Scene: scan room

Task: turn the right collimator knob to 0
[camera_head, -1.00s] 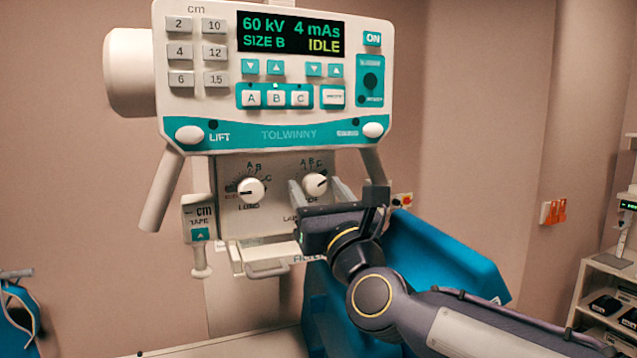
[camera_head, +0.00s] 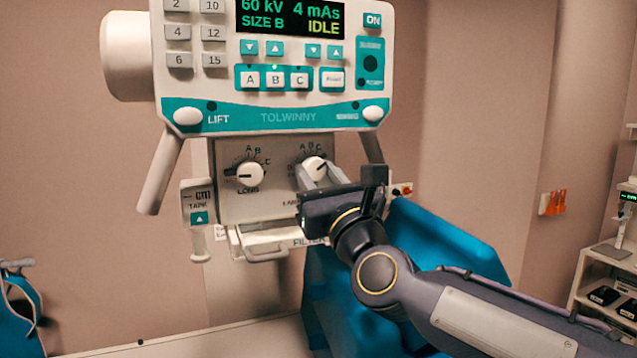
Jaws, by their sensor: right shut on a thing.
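The right collimator knob (camera_head: 315,168) is a white round knob on the grey collimator face (camera_head: 280,203) below the teal console, with a dial marked A, B, C around it. My right gripper (camera_head: 318,174) reaches it from below right and is shut on it, one finger on each side. The fingers and the gripper body hide the knob's lower part and the lower dial marks, so I cannot read its exact setting. The left knob (camera_head: 250,174), labelled LONG, stands free with its dark pointer line toward the left. My left gripper is not in view.
The console (camera_head: 283,116) above reads 60 kV, 4 mAs, SIZE B, IDLE. A tape handle (camera_head: 198,205) hangs left of the collimator, and a filter drawer with a handle (camera_head: 265,252) sits below. A blue chair-like shape (camera_head: 450,240) stands behind my right arm.

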